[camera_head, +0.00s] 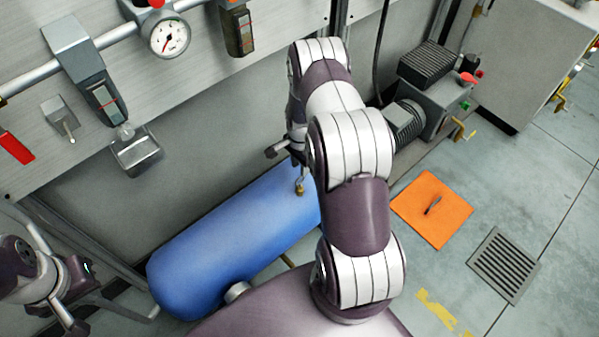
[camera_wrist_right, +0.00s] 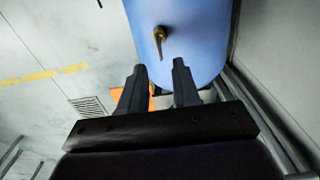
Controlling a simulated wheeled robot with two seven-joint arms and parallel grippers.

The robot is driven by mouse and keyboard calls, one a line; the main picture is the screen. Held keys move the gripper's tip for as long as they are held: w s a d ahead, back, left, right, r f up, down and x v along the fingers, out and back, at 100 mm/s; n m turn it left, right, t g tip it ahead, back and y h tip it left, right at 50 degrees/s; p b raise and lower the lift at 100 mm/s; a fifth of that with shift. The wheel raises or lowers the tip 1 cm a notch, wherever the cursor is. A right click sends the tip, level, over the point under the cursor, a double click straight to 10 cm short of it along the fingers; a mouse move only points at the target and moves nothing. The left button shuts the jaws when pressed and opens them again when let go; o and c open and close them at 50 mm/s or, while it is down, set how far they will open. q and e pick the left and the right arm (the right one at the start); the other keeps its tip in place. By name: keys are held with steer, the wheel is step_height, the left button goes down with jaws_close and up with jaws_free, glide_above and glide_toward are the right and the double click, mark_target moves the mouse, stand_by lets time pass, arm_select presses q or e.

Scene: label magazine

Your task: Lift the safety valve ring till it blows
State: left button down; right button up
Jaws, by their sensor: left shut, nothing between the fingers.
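The safety valve is a small brass fitting (camera_head: 300,187) on top of the blue tank (camera_head: 225,235). In the right wrist view the brass valve (camera_wrist_right: 160,38) stands on the tank (camera_wrist_right: 190,25), ahead of the fingertips and roughly in line with the gap between them. Its ring is too small to make out. My right gripper (camera_wrist_right: 158,70) is open and empty, apart from the valve; in the head view my right arm largely hides it. My left gripper (camera_head: 76,326) is shut and empty at the lower left, well away from the tank.
A wall panel carries a pressure gauge (camera_head: 168,38), a pipe and a red-handled lever (camera_head: 16,147). An orange mat (camera_head: 432,208) with a small dark object and a floor drain (camera_head: 505,264) lie right of my arm. A motor unit (camera_head: 425,100) stands behind.

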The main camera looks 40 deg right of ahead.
step_height(320, 180, down, 4)
jaws_close()
steer(key=shift+r, duration=0.1)
stand_by(1.5)
